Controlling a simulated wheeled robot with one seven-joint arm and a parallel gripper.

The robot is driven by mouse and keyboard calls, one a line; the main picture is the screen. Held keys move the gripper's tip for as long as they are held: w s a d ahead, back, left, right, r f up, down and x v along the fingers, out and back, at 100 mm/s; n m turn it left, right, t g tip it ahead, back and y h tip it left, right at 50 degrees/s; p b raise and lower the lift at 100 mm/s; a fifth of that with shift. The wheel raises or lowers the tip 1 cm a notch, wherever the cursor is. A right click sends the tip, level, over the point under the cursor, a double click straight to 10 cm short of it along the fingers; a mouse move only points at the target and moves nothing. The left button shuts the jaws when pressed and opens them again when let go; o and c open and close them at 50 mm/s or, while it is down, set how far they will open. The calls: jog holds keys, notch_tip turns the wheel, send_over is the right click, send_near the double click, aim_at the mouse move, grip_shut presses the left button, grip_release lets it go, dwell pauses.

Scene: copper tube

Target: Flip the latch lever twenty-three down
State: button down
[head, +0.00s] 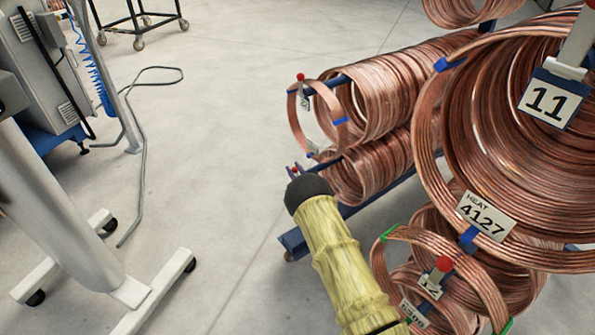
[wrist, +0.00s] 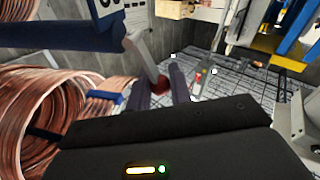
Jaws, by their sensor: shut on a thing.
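In the wrist view, my gripper (wrist: 163,79) is shut on the red knob (wrist: 161,86) of a latch lever, with one dark finger on each side of the knob. The lever's pale grey arm (wrist: 143,53) slants from a dark blue bar (wrist: 62,36) down to the knob. A white number plate (wrist: 107,7) above the lever is cut off, so I cannot read twenty-three on it. In the head view, my yellow-sleeved arm hides the gripper and the knob it holds.
Copper coils (wrist: 28,115) lie close on the left in the wrist view. In the head view, the rack holds coils with plate 11 (head: 549,99) and a red-knobbed lever marked 12 (head: 430,285). Another red-knobbed lever (head: 302,88) stands farther back.

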jog(key=shift+s+a+f+n+g+y+b, duration=0.15)
jog(key=shift+s+a+f+n+y+b, duration=0.45)
jog(key=shift+n, duration=1.95)
jog(key=shift+s+a+f+n+g+y+b, duration=0.2)
jog(key=shift+f+n+y+b, duration=0.75)
jog(key=shift+n, duration=1.65)
jog(key=shift+s+a+f+n+g+y+b, duration=0.3)
jog(key=shift+f+n+b, duration=0.9)
jog(key=shift+n, duration=1.35)
jog(key=shift+w+a+r+b, duration=0.1)
jog(key=shift+a+r+b, duration=0.05)
jog(key=shift+r+b, duration=0.15)
jog(key=c, duration=1.3)
grip_release()
jog(key=shift+f, duration=0.1)
